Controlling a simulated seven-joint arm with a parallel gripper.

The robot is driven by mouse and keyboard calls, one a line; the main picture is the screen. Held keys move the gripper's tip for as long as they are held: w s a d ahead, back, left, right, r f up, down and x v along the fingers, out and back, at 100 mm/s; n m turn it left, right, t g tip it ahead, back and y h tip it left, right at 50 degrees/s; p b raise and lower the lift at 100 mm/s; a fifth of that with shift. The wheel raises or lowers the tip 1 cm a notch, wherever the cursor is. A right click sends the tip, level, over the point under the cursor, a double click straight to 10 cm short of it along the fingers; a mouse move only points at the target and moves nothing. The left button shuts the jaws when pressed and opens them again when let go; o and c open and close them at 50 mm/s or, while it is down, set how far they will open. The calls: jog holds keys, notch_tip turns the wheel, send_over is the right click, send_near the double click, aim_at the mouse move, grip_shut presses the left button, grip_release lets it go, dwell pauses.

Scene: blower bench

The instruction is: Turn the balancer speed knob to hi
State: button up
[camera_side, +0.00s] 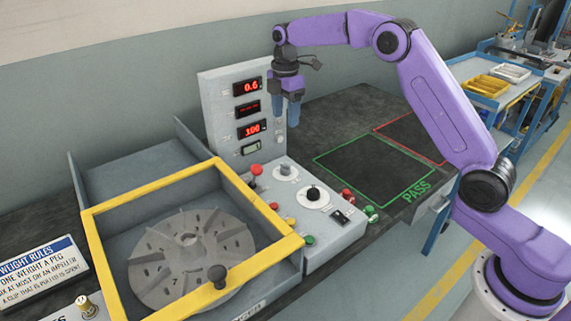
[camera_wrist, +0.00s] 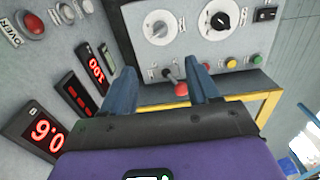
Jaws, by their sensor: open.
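The control panel's sloped face carries two dials. A black knob on a white dial plate shows in the side view (camera_side: 314,193) and at the top right of the wrist view (camera_wrist: 220,20). A pale grey knob on a round plate (camera_side: 286,169) sits behind and left of it, also seen in the wrist view (camera_wrist: 159,29). Their lettering is too small to read, so I cannot tell which is labelled balancer speed or their settings. My gripper (camera_side: 286,112) is open and empty, pointing down above the panel, apart from both knobs. Its fingers also show in the wrist view (camera_wrist: 161,77).
A red-topped lever (camera_side: 256,170) stands at the panel's left. Red displays (camera_side: 252,130) fill the upright face behind. A yellow-framed guard (camera_side: 165,188) covers the slotted rotor (camera_side: 190,255). Red and green buttons line the panel's edges. The green-outlined PASS area (camera_side: 375,165) is clear.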

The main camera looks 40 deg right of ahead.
aim_at(285, 169)
notch_tip(285, 169, down, 17)
jog(key=shift+f, duration=0.1)
dwell(0.5)
jog(key=c, duration=1)
